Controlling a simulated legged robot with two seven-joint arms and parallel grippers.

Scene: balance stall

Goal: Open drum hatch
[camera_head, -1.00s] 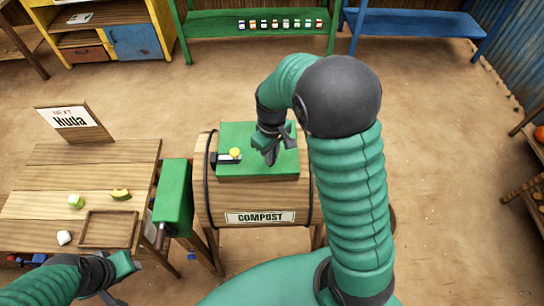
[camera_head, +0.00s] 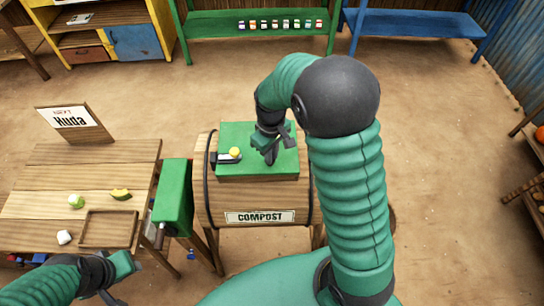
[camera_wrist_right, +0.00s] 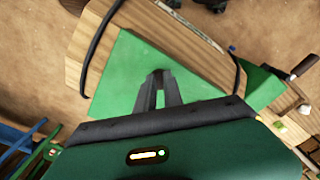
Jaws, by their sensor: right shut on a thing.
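The wooden compost drum (camera_head: 208,205) stands in the middle of the head view, with a "COMPOST" label on its front. Its green hatch (camera_head: 240,168) lies flat on top and looks closed; it also shows in the right wrist view (camera_wrist_right: 120,75). A latch with a yellow knob (camera_head: 235,152) is at the hatch's left side. My right gripper (camera_head: 271,160) points down at the right half of the hatch, shut on what seems to be its handle, mostly hidden by the fingers. My left gripper (camera_head: 122,280) is open and empty at the lower left, apart from the drum.
A wooden table (camera_head: 40,180) at left bears a tray (camera_head: 108,241), a few small food bits and a name sign (camera_head: 72,120). A green box (camera_head: 174,195) stands between table and drum. Green (camera_head: 215,25) and blue (camera_head: 410,22) shelves are at the back. The floor behind the drum is clear.

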